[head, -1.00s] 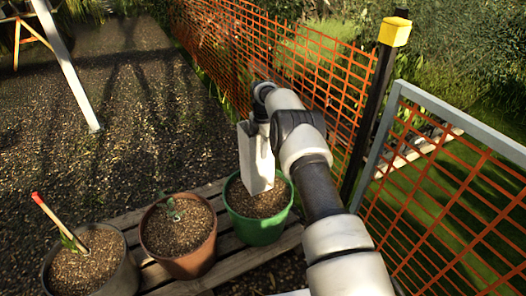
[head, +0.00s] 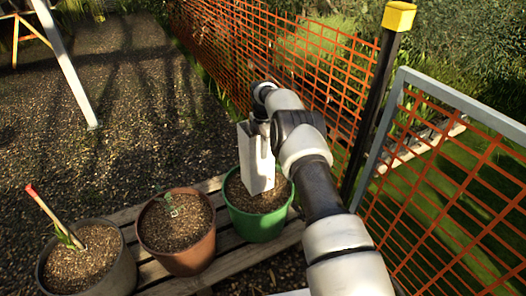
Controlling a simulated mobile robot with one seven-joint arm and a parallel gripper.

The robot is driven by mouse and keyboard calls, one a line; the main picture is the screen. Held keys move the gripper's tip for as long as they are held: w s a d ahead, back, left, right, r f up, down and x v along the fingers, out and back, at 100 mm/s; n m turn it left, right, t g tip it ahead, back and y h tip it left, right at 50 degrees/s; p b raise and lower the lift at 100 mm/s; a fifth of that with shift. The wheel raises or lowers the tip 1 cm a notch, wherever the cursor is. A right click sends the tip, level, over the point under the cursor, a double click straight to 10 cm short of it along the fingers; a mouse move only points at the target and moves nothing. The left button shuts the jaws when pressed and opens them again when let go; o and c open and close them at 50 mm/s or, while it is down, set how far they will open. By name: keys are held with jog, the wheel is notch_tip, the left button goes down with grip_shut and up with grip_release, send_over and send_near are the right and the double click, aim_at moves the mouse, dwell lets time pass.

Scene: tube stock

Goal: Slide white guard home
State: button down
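The white guard (head: 258,160) is a tall, square-sided sleeve. It stands nearly upright in the green pot (head: 262,226), with its lower end at the soil. Whether that end touches or enters the soil is hard to tell. My gripper (head: 262,125) is at the guard's upper right side, mostly hidden behind my own arm links and the guard, so its fingers do not show clearly. Any plant inside the guard is hidden.
A terracotta pot (head: 186,254) with a small seedling and a grey pot (head: 110,276) with a red-tipped stake stand left on the wooden slats (head: 226,262). Orange mesh fencing (head: 300,60) and a black post (head: 372,110) with a yellow cap stand close on the right.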

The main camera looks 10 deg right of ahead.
notch_tip(320, 180, down, 3)
jog(key=shift+b, duration=1.25)
jog(key=c, duration=1.9)
grip_release()
notch_tip(320, 180, up, 18)
jog(key=p, duration=0.4)
jog(key=shift+f+p, duration=0.25)
jog(key=shift+p, duration=0.05)
